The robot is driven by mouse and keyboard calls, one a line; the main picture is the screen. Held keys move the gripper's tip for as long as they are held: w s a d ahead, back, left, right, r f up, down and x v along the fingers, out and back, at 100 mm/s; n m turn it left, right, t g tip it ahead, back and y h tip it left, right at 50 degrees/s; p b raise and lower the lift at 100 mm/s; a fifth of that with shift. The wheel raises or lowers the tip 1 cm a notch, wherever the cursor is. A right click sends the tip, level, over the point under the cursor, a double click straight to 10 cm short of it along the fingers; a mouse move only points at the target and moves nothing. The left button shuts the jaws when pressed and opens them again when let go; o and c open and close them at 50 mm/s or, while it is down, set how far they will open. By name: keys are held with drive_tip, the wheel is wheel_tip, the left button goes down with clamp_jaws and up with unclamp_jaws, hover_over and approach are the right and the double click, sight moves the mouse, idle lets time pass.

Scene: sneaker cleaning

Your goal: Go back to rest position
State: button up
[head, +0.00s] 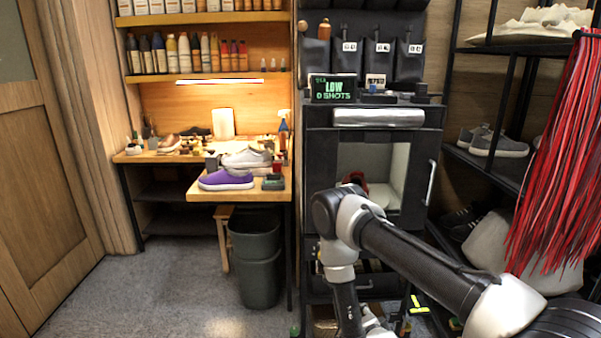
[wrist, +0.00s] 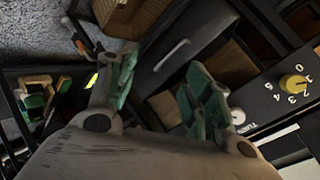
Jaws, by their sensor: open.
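My gripper (wrist: 160,92) shows in the wrist view with its two green-padded fingers spread wide and nothing between them. In the head view my arm reaches in from the lower right and bends down in front of the black cabinet (head: 319,145). The gripper end is cut off at the bottom of that view. In the wrist view the fingers are above a dark drawer front with a handle (wrist: 172,55). A panel with a yellow knob (wrist: 291,87) is at the right.
A purple sneaker (head: 226,180) and a grey-white sneaker (head: 246,158) sit on the wooden bench. A red shoe is partly visible in the cabinet's open compartment (head: 398,170). A dark bin (head: 256,260) stands below the bench. Red strands (head: 560,150) hang at right. Floor at left is clear.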

drive_tip(key=s+f+n+g, duration=0.2)
drive_tip(key=s+n+g, duration=0.2)
drive_tip(key=s+g, duration=0.2)
wheel_tip(320, 180, up, 7)
drive_tip(key=s+a+n+g, duration=0.2)
drive_tip(key=s+n+g, duration=0.1)
drive_tip(key=n, duration=0.1)
drive_tip(key=s+d+r+n, duration=0.1)
drive_tip(key=s+d+r, duration=0.4)
drive_tip(key=r, duration=1.2)
drive_tip(key=s+d+r+n+t, duration=0.1)
drive_tip(key=s+d+r, duration=0.4)
drive_tip(key=r, duration=1.2)
drive_tip(key=s+d+r+n+t, duration=0.1)
drive_tip(key=s+d+r+n, duration=0.2)
drive_tip(key=s+r, duration=0.6)
wheel_tip(320, 180, up, 8)
drive_tip(key=shift+d+r+y, duration=0.1)
drive_tip(key=shift+d+y, duration=0.2)
drive_tip(key=shift+d, duration=0.85)
